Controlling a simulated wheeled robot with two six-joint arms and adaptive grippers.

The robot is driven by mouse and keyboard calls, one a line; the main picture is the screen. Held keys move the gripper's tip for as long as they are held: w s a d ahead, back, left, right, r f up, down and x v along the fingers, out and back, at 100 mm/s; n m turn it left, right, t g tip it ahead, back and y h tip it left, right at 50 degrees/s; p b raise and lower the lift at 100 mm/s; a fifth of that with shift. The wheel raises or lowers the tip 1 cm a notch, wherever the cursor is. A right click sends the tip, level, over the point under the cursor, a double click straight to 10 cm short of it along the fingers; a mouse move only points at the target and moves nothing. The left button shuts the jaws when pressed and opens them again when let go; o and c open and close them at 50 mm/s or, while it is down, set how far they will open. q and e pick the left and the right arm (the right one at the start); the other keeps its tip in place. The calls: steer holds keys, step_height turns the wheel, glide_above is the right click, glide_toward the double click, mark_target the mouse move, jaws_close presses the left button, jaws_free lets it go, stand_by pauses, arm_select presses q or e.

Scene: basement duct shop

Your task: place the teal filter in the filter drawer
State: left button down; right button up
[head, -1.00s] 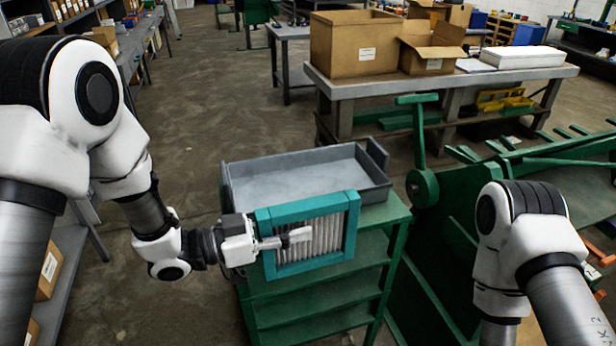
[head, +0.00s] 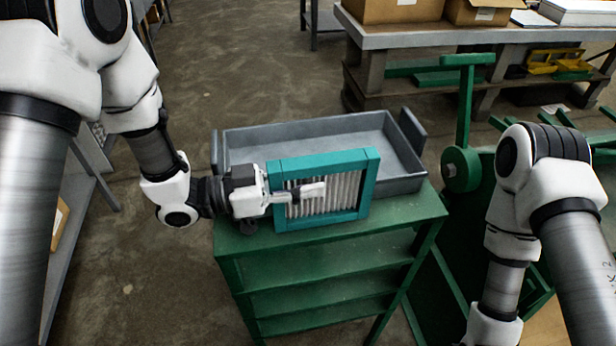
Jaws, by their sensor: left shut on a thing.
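The teal filter (head: 369,185) is a teal frame around white pleats, held upright and slightly tilted. My left gripper (head: 300,193) is shut on it, with a finger across the front of the pleats. The filter is in front of the grey filter drawer (head: 405,165), an open, empty-looking tray on top of the green stand (head: 400,213). The filter hides part of the drawer's front wall. I cannot tell whether the filter's lower edge touches the stand top. My right arm shows at the right, but its gripper is out of view.
The green stand has open shelves below. Green machinery with a round wheel (head: 461,169) stands close on its right. A workbench (head: 480,37) with cardboard boxes (head: 395,8) and yellow bins (head: 545,62) is behind. Bare floor lies at the back left.

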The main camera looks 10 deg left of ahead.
arm_select(q)
steer(key=shift+w+d+f, duration=0.1)
steer(key=shift+w+f, duration=0.25)
steer(key=shift+s+f, duration=0.15)
steer(key=c, duration=0.9)
jaws_free()
steer(key=shift+s, duration=0.15)
steer(key=shift+o, duration=0.2)
arm_select(e)
steer(key=shift+w+f, duration=0.25)
steer(key=shift+f, duration=0.1)
arm_select(q)
steer(key=shift+w, duration=0.2)
steer(key=shift+r, duration=0.25)
steer(key=b+v, duration=0.1)
steer(key=v, duration=1)
steer(key=shift+a+b, duration=0.2)
steer(key=shift+b, duration=0.1)
steer(key=shift+o, duration=0.5)
steer(key=shift+s+a, duration=0.25)
steer(key=shift+a, duration=0.1)
arm_select(e)
steer(key=shift+a+f, duration=0.1)
steer(key=shift+f, duration=0.8)
